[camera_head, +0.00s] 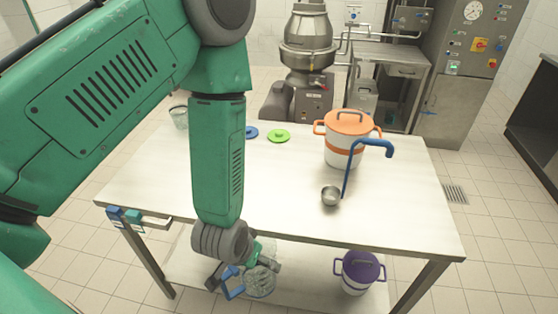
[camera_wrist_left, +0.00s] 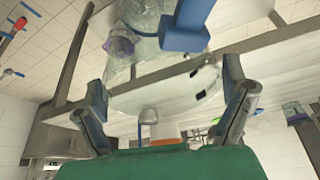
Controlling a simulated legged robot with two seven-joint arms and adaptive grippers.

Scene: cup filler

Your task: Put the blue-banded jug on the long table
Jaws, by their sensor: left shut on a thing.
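The clear jug (camera_head: 261,283) has a blue handle (camera_head: 230,284). It is in my left gripper (camera_head: 245,270), in front of the long table's near edge and below its top in the head view. In the left wrist view the jug (camera_wrist_left: 135,45) and its blue handle fill the upper middle, beyond the two fingers of the gripper (camera_wrist_left: 165,80). The fingers are shut on the jug, but the exact contact is hard to see. The long table (camera_head: 290,205) has a pale top, with bare room at its middle and front. My right gripper is not in view.
A white pot with an orange lid (camera_head: 348,123) and a ladle with a blue handle (camera_head: 347,180) are at the right of the tabletop. A green lid (camera_head: 279,136), a blue lid (camera_head: 251,132) and a clear vessel (camera_head: 179,117) are farther back. A purple-lidded pot (camera_head: 358,272) is below.

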